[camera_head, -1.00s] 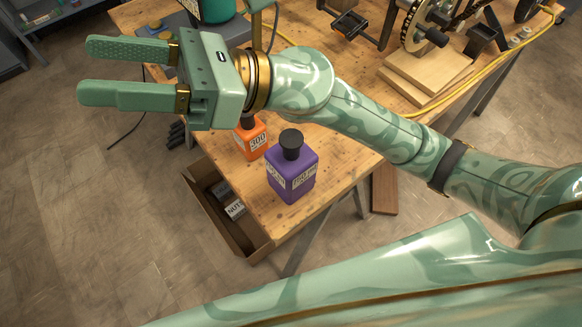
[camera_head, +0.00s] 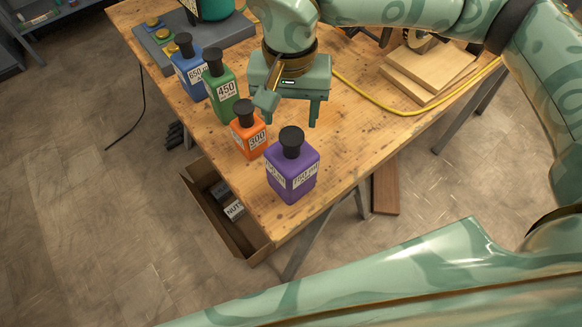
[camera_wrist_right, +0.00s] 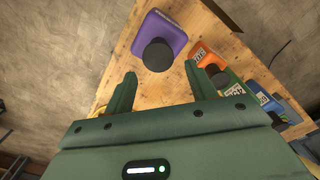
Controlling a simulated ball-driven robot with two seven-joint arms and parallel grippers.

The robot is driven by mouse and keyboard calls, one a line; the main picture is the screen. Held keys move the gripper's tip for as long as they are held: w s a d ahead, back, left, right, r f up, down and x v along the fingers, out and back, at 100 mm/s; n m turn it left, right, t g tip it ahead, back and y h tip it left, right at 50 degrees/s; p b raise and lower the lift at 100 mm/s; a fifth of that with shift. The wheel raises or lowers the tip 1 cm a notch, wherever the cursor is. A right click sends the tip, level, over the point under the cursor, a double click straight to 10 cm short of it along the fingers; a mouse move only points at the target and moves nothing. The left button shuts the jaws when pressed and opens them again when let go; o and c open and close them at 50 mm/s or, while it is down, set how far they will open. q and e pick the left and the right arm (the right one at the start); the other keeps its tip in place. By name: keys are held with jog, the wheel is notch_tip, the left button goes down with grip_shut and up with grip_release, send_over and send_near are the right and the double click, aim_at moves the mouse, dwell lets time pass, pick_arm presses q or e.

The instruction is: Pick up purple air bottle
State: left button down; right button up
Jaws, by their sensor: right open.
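The purple air bottle (camera_head: 293,177) stands upright near the front corner of the wooden table, with a black cap and a white label. It also shows in the right wrist view (camera_wrist_right: 172,30), seen from above beyond the fingers. My right gripper (camera_head: 292,118) is open and empty, pointing down over the table just behind the purple bottle, apart from it. In the right wrist view its two fingers (camera_wrist_right: 158,84) are spread with bare table between them. My left gripper is not in view.
An orange bottle (camera_head: 249,137), a green bottle (camera_head: 224,95) and a blue bottle (camera_head: 190,76) stand in a row left of my right gripper. An open box (camera_head: 217,226) is below the table's left edge. Wooden boards (camera_head: 426,75) and a yellow cable (camera_head: 408,112) lie at right.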

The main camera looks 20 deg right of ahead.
aim_at(292, 135)
notch_tip(292, 135, down, 8)
jog(key=shift+s+d+r+b, duration=0.1)
jog(key=shift+s+b, duration=0.05)
jog(key=shift+b, duration=0.65)
grip_shut()
